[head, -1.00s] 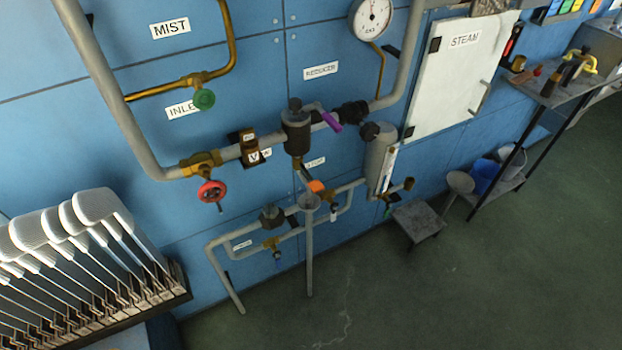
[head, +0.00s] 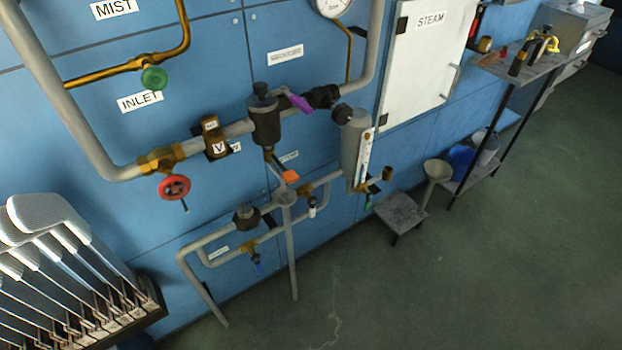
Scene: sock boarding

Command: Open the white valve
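A small white piece (head: 312,209), which looks like the white valve's handle, hangs from the lower pipe loop just right of the grey drain funnel (head: 285,197). It is too small to tell how it is turned. Neither of my grippers is in view.
Other handles on the pipework are red (head: 174,187), green (head: 154,78), purple (head: 298,102), orange (head: 290,176) and blue (head: 257,265). A rack of white sock boards (head: 50,217) stands at lower left. A low step (head: 400,213) stands right of the pipes. The floor in front is clear.

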